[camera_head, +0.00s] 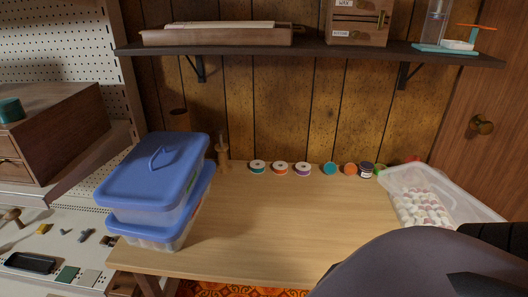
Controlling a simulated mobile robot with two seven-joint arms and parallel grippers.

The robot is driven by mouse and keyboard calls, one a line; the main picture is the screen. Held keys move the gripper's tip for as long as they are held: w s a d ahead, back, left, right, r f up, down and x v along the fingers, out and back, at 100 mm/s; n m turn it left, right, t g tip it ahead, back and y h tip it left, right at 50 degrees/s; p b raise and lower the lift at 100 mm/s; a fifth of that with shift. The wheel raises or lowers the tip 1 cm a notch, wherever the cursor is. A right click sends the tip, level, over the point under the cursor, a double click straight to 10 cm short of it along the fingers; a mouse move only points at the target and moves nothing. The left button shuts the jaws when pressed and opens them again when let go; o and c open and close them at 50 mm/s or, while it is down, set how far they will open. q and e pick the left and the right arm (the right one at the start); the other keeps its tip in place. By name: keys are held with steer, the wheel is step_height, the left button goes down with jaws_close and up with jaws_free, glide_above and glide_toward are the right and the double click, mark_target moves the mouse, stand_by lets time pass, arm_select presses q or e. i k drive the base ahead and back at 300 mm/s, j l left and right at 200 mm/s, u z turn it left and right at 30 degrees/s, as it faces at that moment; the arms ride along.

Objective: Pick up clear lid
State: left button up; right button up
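A clear plastic container (425,209) with several small white and reddish pieces in it sits at the right end of the wooden table. A translucent, whitish sheet with a pale rim, which looks like the clear lid (455,191), shows at its top and right side. I cannot tell whether it is seated on the container or loose. A large dark grey part of my own arm covers the lower right and hides the container's near side. Neither of my grippers shows, and nothing visible touches the lid.
Two stacked bins with blue lids (158,170) stand at the table's left end. Several spools (280,168) and small coloured jars (349,169) line the back edge. The middle of the table (290,220) is clear. A dark shelf (300,50) hangs above.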

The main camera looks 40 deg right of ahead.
mark_target(433, 199)
steer(key=j+z, duration=0.15)
steer(key=z, duration=2.5)
steer(key=l, duration=0.1)
